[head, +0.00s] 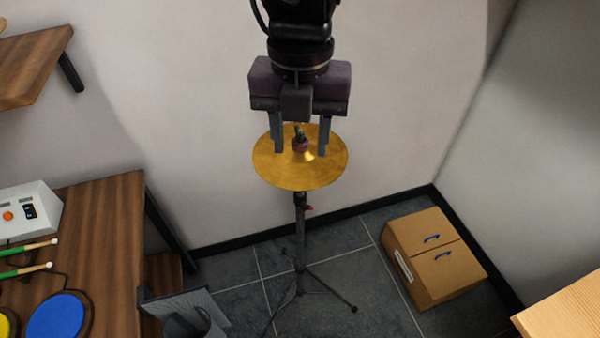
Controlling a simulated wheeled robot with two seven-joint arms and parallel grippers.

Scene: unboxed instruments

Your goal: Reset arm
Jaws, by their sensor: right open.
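My right gripper (300,148) comes down from the top middle of the head view. Its two fingers point downward and stand apart, with nothing held between them. I cannot tell whether the fingers touch the cymbal. The cymbal sits on top of a dark stand (300,235) with spread legs on the floor. My left gripper is not in view.
A cardboard box (430,260) with blue handles stands on the grey tiled floor at right. A wooden table (105,215) at left holds a white device (28,212), green sticks (22,260) and a blue pad (57,318). A light wooden edge (565,310) shows at lower right.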

